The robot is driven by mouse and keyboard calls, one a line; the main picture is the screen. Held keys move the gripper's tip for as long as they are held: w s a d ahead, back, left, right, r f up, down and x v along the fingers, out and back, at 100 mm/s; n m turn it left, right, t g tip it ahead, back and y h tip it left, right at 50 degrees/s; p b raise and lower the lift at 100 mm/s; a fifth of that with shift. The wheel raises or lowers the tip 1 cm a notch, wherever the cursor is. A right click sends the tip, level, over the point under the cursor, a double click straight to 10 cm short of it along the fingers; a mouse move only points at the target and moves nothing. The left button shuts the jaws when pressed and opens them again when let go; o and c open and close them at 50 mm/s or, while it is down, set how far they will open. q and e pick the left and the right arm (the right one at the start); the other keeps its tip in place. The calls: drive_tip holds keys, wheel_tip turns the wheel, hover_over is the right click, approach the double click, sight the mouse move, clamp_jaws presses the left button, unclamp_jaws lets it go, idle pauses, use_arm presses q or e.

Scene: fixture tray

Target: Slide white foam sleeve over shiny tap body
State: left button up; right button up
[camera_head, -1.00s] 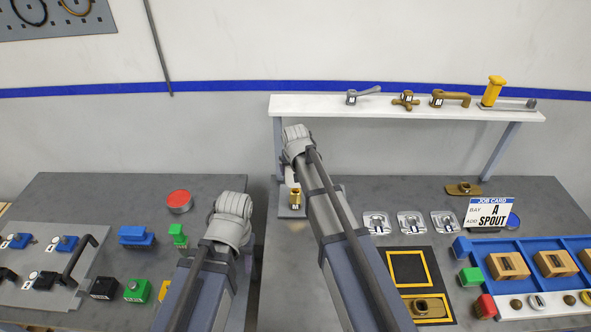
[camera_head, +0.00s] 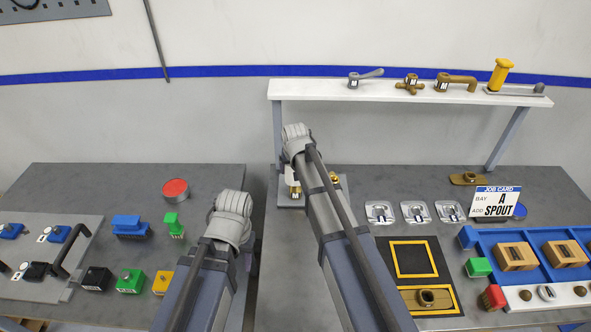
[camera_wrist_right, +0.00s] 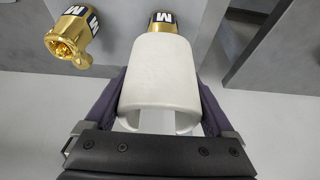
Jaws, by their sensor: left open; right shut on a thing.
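The white foam sleeve (camera_wrist_right: 158,75) is pinched between the fingers of my right gripper (camera_wrist_right: 160,112) in the right wrist view. A shiny gold tap body (camera_wrist_right: 164,20) with an "M" label shows just past the sleeve's far end, in line with it. I cannot tell whether the sleeve is around it or only above it. A second gold tap body (camera_wrist_right: 72,36) stands to the left, apart and bare. In the head view, gold (camera_head: 295,189) shows below a bit of white beside my right arm, which hides the rest. My left gripper (camera_head: 251,258) is mostly hidden behind its arm, away from the taps.
A white shelf (camera_head: 390,90) with tap handles and spouts stands behind the right table. Blue tray (camera_head: 470,240), metal plates and a black yellow-framed mat (camera_head: 388,262) lie right.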

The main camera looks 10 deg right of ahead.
drive_tip(key=shift+f+b, duration=3.5)
drive_tip(key=shift+f, duration=0.25)
drive_tip(key=o, duration=1)
drive_tip(key=shift+r, duration=0.2)
wheel_tip(320, 180, up, 11)
drive_tip(key=p, duration=1.1)
drive_tip(key=shift+f, duration=0.15)
drive_tip(key=s+a+f+n+g+b, duration=0.1)
drive_tip(key=s+a+f+n, duration=0.1)
drive_tip(key=s, duration=0.7)
drive_tip(key=s+a+f+n+g+b, duration=0.1)
drive_tip(key=s+a+n+g, duration=0.1)
drive_tip(key=s, duration=0.8)
drive_tip(key=s+a+f+n+g+b, duration=0.1)
drive_tip(key=s+a, duration=0.3)
drive_tip(key=s, duration=0.6)
drive_tip(key=shift+s+a+f+n+g+b, duration=0.3)
drive_tip(key=shift+f+n+b, duration=0.25)
drive_tip(key=shift+f, duration=0.3)
